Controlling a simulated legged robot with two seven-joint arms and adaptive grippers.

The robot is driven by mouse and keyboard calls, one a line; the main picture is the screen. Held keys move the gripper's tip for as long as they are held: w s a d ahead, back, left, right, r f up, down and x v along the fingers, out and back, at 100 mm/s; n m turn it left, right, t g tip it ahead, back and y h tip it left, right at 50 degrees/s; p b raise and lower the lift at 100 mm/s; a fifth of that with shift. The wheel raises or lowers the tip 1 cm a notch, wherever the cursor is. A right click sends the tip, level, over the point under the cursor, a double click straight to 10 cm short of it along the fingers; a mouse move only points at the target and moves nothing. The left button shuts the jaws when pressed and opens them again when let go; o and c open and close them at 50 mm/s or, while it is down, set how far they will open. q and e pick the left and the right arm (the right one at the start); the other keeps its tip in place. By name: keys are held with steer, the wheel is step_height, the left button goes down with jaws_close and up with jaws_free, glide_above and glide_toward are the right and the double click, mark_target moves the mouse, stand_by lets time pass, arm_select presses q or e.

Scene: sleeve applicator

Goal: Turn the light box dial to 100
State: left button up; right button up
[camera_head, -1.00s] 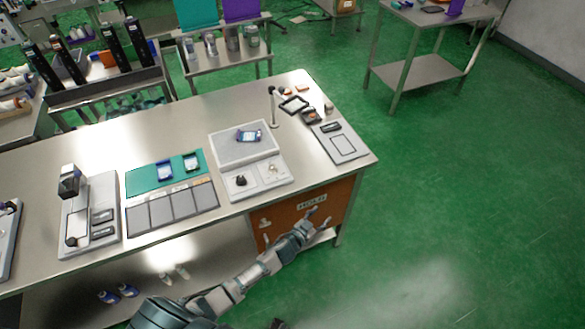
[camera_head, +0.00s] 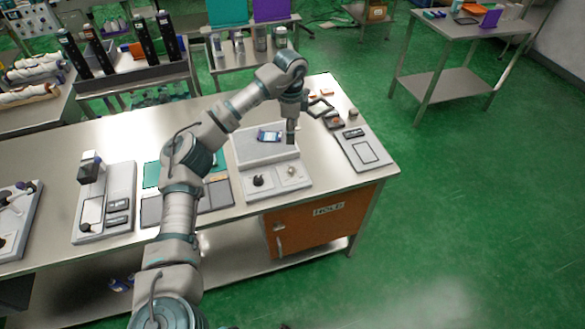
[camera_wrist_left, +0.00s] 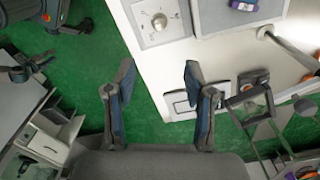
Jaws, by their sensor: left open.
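The light box (camera_head: 265,147) is a pale box on the bench with a blue-and-white item on its bright top. Its front panel has a black knob (camera_head: 258,181) at left and a small silver dial (camera_head: 292,171) at right. The silver dial (camera_wrist_left: 159,21) shows at the top of the left wrist view, with markings around it too small to read. My left gripper (camera_head: 291,135) points down above the light box's right side, apart from the dial. In the left wrist view its fingers (camera_wrist_left: 160,85) are open and empty. My right gripper is not in view.
A grey plate with a framed outline (camera_head: 366,152) lies right of the light box. A thin stand (camera_wrist_left: 290,48) and small items are near the back right corner. The orange cabinet (camera_head: 318,222) is under the bench. Green floor lies beyond the bench's right edge.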

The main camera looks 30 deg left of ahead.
mark_target(291, 169)
arm_select(q)
step_height(291, 169, down, 17)
steer(key=shift+f+b, duration=0.15)
steer(key=shift+b, duration=0.75)
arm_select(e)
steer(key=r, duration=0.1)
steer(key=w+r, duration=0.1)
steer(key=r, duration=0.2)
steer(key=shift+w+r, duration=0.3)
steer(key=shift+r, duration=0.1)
arm_select(q)
jaws_close()
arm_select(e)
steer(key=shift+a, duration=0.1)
